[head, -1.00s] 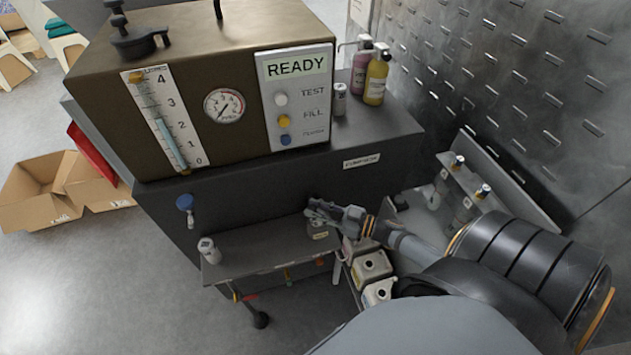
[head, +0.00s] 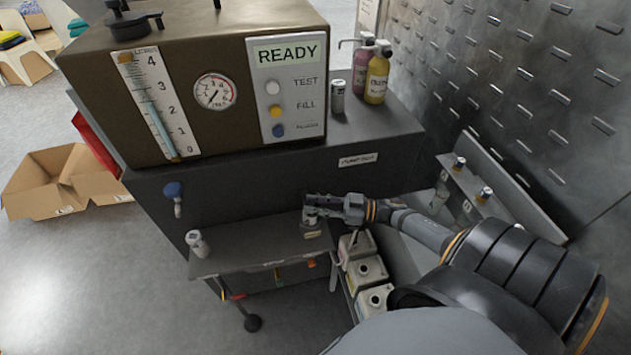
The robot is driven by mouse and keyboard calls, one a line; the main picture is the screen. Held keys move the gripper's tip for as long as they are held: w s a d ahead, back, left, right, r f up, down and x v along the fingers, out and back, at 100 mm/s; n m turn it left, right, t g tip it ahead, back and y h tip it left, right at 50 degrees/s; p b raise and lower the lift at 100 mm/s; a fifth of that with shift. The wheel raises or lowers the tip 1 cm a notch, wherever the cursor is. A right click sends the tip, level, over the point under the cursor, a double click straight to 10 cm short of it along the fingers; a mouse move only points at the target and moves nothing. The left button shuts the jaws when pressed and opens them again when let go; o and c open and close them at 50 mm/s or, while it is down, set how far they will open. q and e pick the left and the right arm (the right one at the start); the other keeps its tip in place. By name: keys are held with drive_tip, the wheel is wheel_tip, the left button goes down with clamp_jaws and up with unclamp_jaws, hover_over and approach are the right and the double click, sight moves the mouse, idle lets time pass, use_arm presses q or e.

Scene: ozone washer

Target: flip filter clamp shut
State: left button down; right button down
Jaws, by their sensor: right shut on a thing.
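My right gripper (head: 318,203) reaches in from the right over the right end of the grey shelf (head: 235,259) on the front of the dark machine. Its fingers are shut on a small part at the top of a little fixture standing there, which I take to be the filter clamp (head: 311,221). The fingers hide most of this part, so I cannot tell how far it is turned. A small pale label (head: 312,234) shows just below it. My left gripper is not in view.
A small white can (head: 197,243) stands at the shelf's left end. A blue knob (head: 174,190) juts from the machine's front. Several pale jugs (head: 365,270) stand right of the shelf, below my arm. A slotted metal wall (head: 510,100) bounds the right side.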

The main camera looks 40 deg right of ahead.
drive_tip(key=c, duration=1.1)
unclamp_jaws()
drive_tip(key=shift+r, duration=0.1)
wheel_tip(320, 180, up, 10)
drive_tip(key=shift+f, duration=0.15)
